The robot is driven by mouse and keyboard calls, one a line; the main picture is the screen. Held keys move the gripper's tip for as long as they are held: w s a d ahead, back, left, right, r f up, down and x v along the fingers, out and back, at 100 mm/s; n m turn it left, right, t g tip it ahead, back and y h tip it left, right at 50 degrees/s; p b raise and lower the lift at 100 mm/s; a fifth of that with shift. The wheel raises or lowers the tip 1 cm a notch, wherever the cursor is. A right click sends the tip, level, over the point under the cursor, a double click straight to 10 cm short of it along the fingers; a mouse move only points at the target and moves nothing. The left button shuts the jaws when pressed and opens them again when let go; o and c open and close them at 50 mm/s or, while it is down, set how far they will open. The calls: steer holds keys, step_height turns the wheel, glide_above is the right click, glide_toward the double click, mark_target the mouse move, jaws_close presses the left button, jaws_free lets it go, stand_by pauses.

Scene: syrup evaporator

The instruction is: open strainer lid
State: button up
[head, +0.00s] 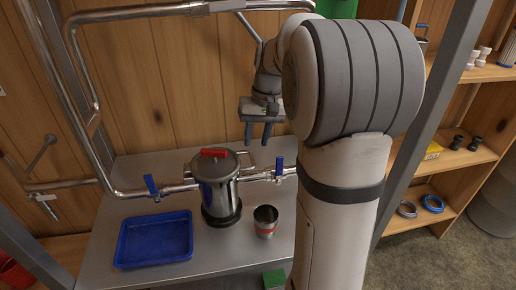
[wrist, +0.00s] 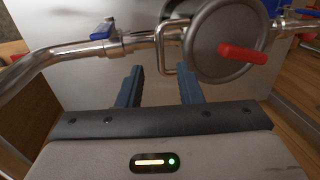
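The strainer (head: 216,194) is a steel pot on a dark base on the metal table. Its round grey lid (head: 210,164) sits on top and looks shut. A red handle (head: 214,153) lies across the lid. In the wrist view the lid (wrist: 205,38) and its red handle (wrist: 243,54) are at the upper right, beyond my fingers. My gripper (head: 258,141) points down, above and to the right of the strainer at the back of the table. Its two blue fingers (wrist: 160,88) are apart with nothing between them. It does not touch the lid.
Pipes join the strainer on both sides, with blue valve handles at left (head: 151,186) and right (head: 279,168). A blue tray (head: 154,262) and a metal cup with a red band (head: 265,221) stand on the table (head: 105,225). A green block (head: 274,279) is at the front.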

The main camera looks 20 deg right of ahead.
mark_target(252, 157)
steer(key=f, duration=0.3)
steer(key=a+f, duration=0.1)
steer(key=f, duration=0.1)
steer(key=shift+w, duration=0.1)
steer(key=shift+r, duration=0.1)
jaws_close()
stand_by(0.3)
